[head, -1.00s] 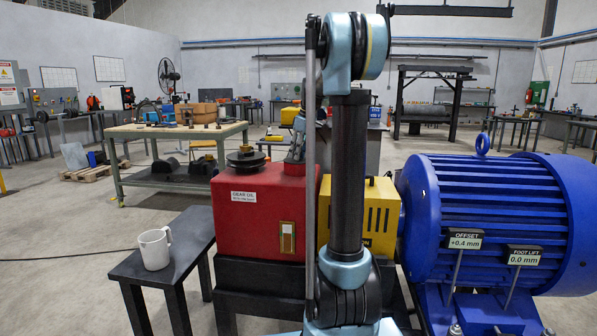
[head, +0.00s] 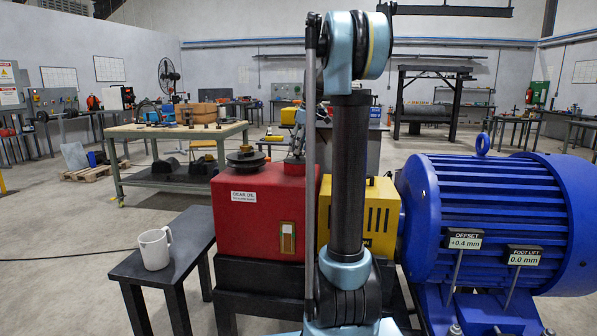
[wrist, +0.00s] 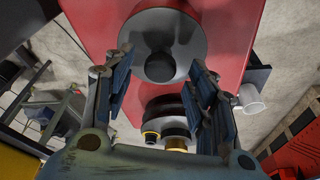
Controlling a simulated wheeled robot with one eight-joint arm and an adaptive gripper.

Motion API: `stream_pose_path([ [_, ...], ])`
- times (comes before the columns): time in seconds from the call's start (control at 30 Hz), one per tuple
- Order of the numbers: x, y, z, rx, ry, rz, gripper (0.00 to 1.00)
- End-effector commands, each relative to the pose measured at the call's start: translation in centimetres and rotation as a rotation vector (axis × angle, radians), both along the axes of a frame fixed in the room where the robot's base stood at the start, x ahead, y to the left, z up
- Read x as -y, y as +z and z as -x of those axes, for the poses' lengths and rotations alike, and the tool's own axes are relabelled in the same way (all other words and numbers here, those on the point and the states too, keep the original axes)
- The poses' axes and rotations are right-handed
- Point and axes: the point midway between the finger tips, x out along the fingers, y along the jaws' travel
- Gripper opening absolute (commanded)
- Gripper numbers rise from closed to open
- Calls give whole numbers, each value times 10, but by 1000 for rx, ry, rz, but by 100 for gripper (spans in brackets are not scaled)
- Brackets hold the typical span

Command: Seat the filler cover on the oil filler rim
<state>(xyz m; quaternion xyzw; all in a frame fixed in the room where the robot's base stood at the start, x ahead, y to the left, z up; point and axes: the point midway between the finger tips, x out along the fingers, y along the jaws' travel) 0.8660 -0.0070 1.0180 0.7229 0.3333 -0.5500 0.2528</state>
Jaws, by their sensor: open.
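In the wrist view a round grey disc with a dark central knob (wrist: 160,66), which looks like the filler cover, shows over the red gear oil housing (wrist: 225,25). My gripper (wrist: 164,72) is open and empty, with one finger on each side of the view and the knob beyond them, between the tips. In the head view a dark stepped disc with a knob (head: 246,156) sits on top of the red housing (head: 250,215). I cannot tell the filler rim apart. A dark ringed part (wrist: 168,106) shows between the fingers, lower in the wrist view. In the head view my arm hides part of the housing top.
A white mug (head: 154,249) stands on a black bench (head: 185,258) left of the housing. A yellow box (head: 374,215) and a large blue motor (head: 500,210) stand to the right. A workbench (head: 150,131) with parts is behind. Open floor lies at left.

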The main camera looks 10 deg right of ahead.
Motion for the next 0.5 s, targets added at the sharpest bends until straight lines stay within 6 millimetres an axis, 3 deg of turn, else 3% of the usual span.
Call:
stream_pose_path([
  [0.3, 12, 58, 10, -1, -2, -1, 52],
  [0.5, 17, 79, 14, -2, -1, 0, 52],
])
